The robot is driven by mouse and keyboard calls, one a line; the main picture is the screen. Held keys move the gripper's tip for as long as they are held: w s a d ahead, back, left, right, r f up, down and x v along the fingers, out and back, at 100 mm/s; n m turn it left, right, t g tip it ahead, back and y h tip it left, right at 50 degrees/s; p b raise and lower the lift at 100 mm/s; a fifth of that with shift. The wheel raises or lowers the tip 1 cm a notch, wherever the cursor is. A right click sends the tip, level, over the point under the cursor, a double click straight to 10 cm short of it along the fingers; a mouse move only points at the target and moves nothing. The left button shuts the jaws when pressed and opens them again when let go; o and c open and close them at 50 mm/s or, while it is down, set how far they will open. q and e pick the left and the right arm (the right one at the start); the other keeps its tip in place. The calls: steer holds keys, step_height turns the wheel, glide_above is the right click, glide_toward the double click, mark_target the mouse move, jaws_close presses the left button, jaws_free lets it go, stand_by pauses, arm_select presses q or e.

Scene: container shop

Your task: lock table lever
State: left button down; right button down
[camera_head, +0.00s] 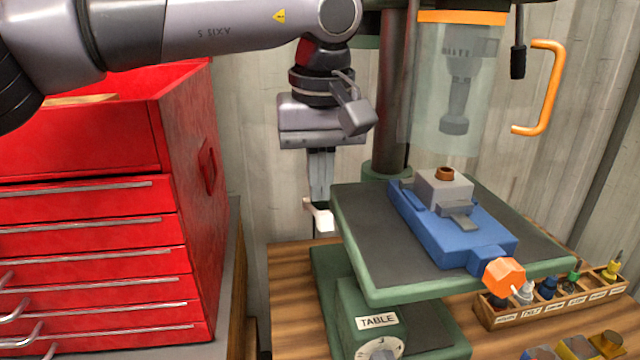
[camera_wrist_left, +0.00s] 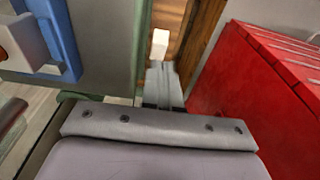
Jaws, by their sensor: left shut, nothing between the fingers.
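The table lever (camera_head: 320,219) shows as a small white handle at the left edge of the drill-press table (camera_head: 375,277). Its shaft and pivot are mostly hidden, so its angle is hard to tell. My left gripper (camera_head: 320,198) points down just above and behind the handle, with its fingers shut and empty. In the left wrist view the white handle (camera_wrist_left: 160,42) lies just beyond the shut fingertips (camera_wrist_left: 161,68). I cannot tell if they touch. My right gripper is not in view.
A blue vise (camera_head: 440,225) with an orange knob (camera_head: 504,277) sits on the table. A red tool cabinet (camera_head: 190,180) stands at the left. A bit rack (camera_head: 550,300) is on the wooden bench. A clear guard (camera_head: 455,100) hangs above the vise.

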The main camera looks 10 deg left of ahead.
arm_select(q)
steer(key=shift+s+f, duration=0.15)
steer(key=shift+f, duration=0.3)
steer(key=s+d+f+t+y+b, duration=0.1)
steer(key=s+f+t+b, duration=0.1)
steer(key=f+b, duration=0.5)
steer(key=shift+s+d+f+t+b, duration=0.35)
steer(key=shift+s+b, duration=0.35)
steer(key=shift+b, duration=0.45)
steer(key=shift+a, duration=0.1)
steer(key=v, duration=0.7)
steer(key=shift+s, duration=0.1)
